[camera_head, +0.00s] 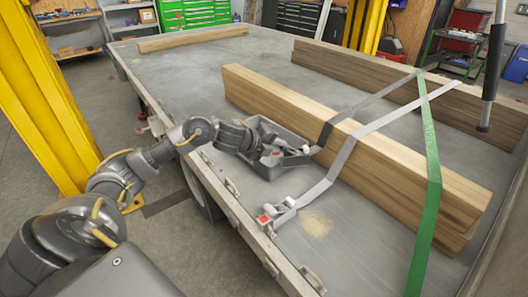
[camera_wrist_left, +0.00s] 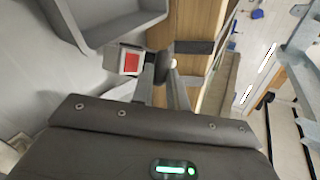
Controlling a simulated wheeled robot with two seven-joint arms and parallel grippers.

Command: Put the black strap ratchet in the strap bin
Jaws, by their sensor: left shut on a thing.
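My left gripper (camera_head: 284,158) is shut on the black strap ratchet (camera_wrist_left: 130,61), which shows a red button and a pale metal body. In the left wrist view my fingertips (camera_wrist_left: 165,68) close around its dark part. The black strap (camera_wrist_left: 195,47) runs from it to the wooden beam; in the head view this strap (camera_head: 325,134) lies over the beam. The grey strap bin (camera_head: 258,168) stands on the trailer bed right by my left gripper, partly hidden behind it. In the left wrist view the bin (camera_wrist_left: 122,22) is just beyond the ratchet. My right gripper is out of view.
Wooden beams (camera_head: 350,150) lie beside the bin on the trailer bed (camera_head: 225,60). A light grey strap (camera_head: 345,155) with another red-buttoned ratchet (camera_head: 276,214) lies nearer me. A green strap (camera_head: 428,190) crosses the beams at right. A dark pole (camera_head: 491,75) hangs at upper right.

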